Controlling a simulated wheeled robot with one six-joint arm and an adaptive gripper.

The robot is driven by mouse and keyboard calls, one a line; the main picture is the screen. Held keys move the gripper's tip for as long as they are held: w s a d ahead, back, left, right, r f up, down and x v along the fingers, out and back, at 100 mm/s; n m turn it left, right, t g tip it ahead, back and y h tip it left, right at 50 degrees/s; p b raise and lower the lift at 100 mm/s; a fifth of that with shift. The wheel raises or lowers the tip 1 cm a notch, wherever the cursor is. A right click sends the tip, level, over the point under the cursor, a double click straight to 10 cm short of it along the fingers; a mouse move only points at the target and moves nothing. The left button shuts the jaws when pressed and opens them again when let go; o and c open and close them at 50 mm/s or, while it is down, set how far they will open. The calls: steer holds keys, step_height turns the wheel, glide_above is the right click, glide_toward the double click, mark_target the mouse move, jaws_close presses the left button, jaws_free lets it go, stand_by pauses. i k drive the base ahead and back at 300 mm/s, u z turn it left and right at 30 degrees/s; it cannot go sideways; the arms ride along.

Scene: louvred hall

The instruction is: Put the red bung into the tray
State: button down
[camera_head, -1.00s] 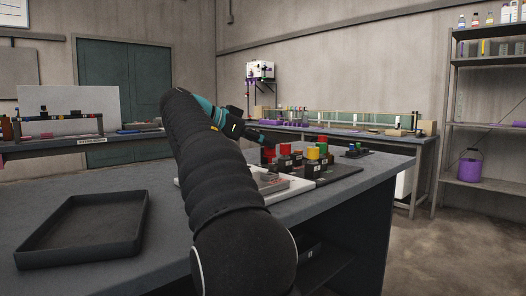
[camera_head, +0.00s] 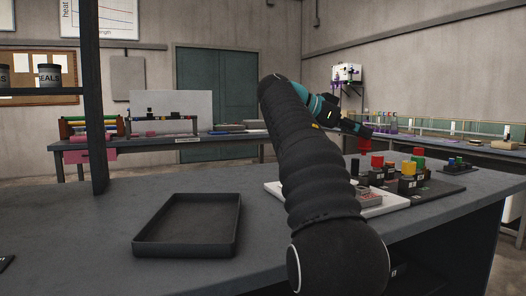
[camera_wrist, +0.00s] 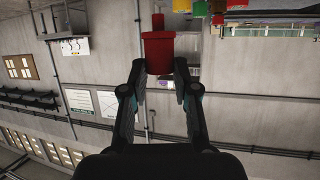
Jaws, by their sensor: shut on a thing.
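The red bung (camera_wrist: 158,52) is held between the fingertips of my gripper (camera_wrist: 160,72) in the wrist view. Its wider part is between the fingers and a narrower part points away from my gripper. In the head view the red bung (camera_head: 365,146) hangs from my gripper (camera_head: 362,131), above the back of the table and apart from the blocks. The black tray (camera_head: 185,247) lies empty on the table, to the left of my arm. My arm hides part of the table between them.
Dark blocks with red, yellow and green bungs (camera_head: 408,168) stand on a dark board (camera_head: 440,188) at the right. A white board (camera_head: 385,207) lies partly behind my arm. A dark upright post (camera_head: 95,120) stands at the left. The table around the tray is mostly clear.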

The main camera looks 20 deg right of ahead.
mark_target(206, 222)
steer(key=z, duration=2.6)
steer(key=k, duration=1.9)
steer(key=u, duration=2.1)
steer(key=i, duration=0.55)
